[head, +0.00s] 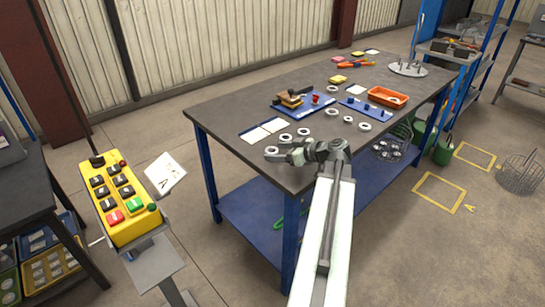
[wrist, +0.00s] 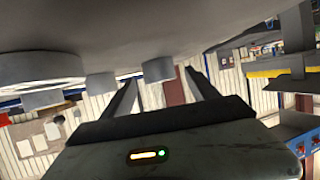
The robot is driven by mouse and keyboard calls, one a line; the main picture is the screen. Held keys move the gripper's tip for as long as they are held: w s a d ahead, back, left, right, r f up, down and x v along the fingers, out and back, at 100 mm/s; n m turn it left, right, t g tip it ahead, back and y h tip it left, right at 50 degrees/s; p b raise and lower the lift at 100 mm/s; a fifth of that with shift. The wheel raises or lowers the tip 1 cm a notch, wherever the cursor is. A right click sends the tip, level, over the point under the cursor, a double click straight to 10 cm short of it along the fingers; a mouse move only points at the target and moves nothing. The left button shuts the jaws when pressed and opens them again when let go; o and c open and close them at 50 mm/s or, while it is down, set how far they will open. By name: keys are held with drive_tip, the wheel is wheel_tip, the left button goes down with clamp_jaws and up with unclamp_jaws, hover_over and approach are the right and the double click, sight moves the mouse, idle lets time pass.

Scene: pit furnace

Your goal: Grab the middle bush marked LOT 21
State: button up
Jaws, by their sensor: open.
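Several pale ring-shaped bushes stand on the grey workbench (head: 222,118). One group holds a bush (head: 286,137), another bush (head: 304,131) and a bush (head: 271,150) at the bench's near edge. I cannot read LOT 21 on any of them. My gripper (head: 282,156) is low over the near edge, pointing left, close to that near-edge bush. In the upside-down wrist view my open gripper (wrist: 160,82) has a small bush (wrist: 158,70) in line between its fingers, apparently beyond the tips. Larger bushes (wrist: 40,70) show at left there.
Another group of bushes (head: 348,119) lies right of my arm. Blue trays (head: 305,104), white cards (head: 264,131) and an orange bin (head: 387,97) occupy the bench. A yellow control box (head: 118,200) stands at left. Floor between it and the bench is mostly clear.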

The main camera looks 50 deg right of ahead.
drive_tip(key=shift+w+a+f, duration=0.1)
drive_tip(key=shift+w+f, duration=0.2)
drive_tip(key=shift+w, duration=0.35)
clamp_jaws()
drive_tip(key=shift+r, duration=0.1)
